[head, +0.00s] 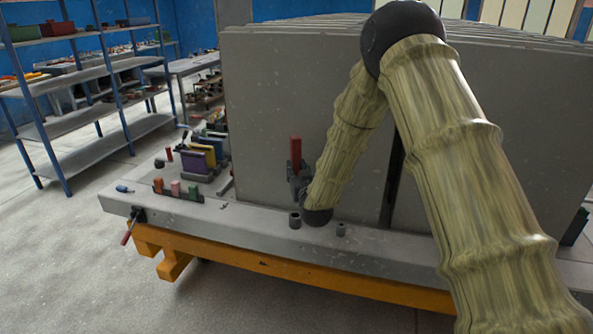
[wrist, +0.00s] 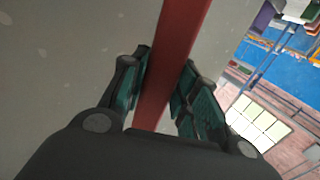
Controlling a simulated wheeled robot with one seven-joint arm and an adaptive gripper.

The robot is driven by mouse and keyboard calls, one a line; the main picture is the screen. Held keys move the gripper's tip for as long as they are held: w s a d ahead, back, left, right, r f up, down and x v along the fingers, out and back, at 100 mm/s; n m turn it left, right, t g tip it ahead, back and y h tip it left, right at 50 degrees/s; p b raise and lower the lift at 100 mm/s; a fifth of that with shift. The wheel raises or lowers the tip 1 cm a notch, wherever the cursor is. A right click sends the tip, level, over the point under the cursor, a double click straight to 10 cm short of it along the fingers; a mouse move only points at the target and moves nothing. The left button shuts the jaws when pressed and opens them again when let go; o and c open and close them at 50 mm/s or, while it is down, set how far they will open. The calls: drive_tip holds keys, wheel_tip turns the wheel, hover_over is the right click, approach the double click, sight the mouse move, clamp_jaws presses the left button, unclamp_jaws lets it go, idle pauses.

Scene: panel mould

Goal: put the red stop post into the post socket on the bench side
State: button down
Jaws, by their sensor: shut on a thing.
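The red stop post (head: 295,152) stands roughly upright in front of the grey panel, in the head view. My gripper (head: 299,181) is at its lower part, just above the bench side. In the wrist view the red post (wrist: 165,65) passes between both finger pads, and my gripper (wrist: 160,92) is shut on it. The post's lower end is hidden. Two short dark round sockets stand on the bench side: a larger one (head: 295,220) below the gripper and a smaller one (head: 340,229) to its right. I cannot tell which is the post socket. The post is apart from both.
The grey panel (head: 270,100) rises close behind my gripper. Small coloured blocks (head: 176,188) and upright coloured plates (head: 200,155) stand on the bench (head: 250,227) at left. A red-handled clamp (head: 130,226) hangs at its left edge. Shelves (head: 90,85) stand further left, past open floor.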

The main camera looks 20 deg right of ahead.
drive_tip(key=shift+f+b, duration=1.4)
drive_tip(key=shift+f, duration=0.9)
wheel_tip(320, 180, down, 6)
drive_tip(key=b, duration=0.5)
idle(3.7)
drive_tip(key=c, duration=1)
unclamp_jaws()
drive_tip(key=shift+a, duration=0.1)
drive_tip(key=shift+f, duration=0.1)
drive_tip(key=s, duration=1.2)
drive_tip(key=shift+a, duration=0.4)
